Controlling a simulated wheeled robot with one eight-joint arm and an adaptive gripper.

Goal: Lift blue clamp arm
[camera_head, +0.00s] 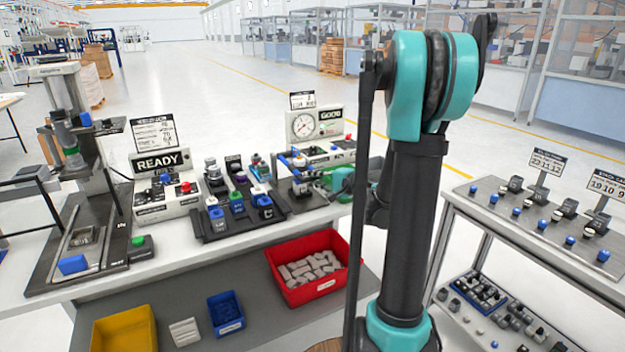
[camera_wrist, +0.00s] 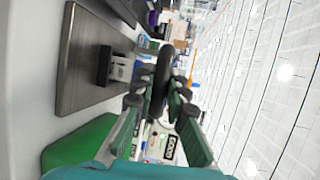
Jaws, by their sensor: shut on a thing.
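The blue clamp arm (camera_head: 292,160) shows as a small blue bar on the gauge fixture, below the dial and left of my gripper. My teal gripper (camera_head: 312,182) is low over this fixture, partly behind my own arm. In the wrist view, the green-padded fingers of my gripper (camera_wrist: 161,95) are closed around a dark rounded bar (camera_wrist: 163,68). I cannot tell whether this bar is part of the clamp arm. The contact is hidden in the head view.
The dial gauge box (camera_head: 303,126) stands behind the fixture. A black tray (camera_head: 215,230) with several blue-based parts sits to its left, beside the READY box (camera_head: 160,168). A red bin (camera_head: 280,285) of pale parts is below. A second bench (camera_head: 560,255) stands right.

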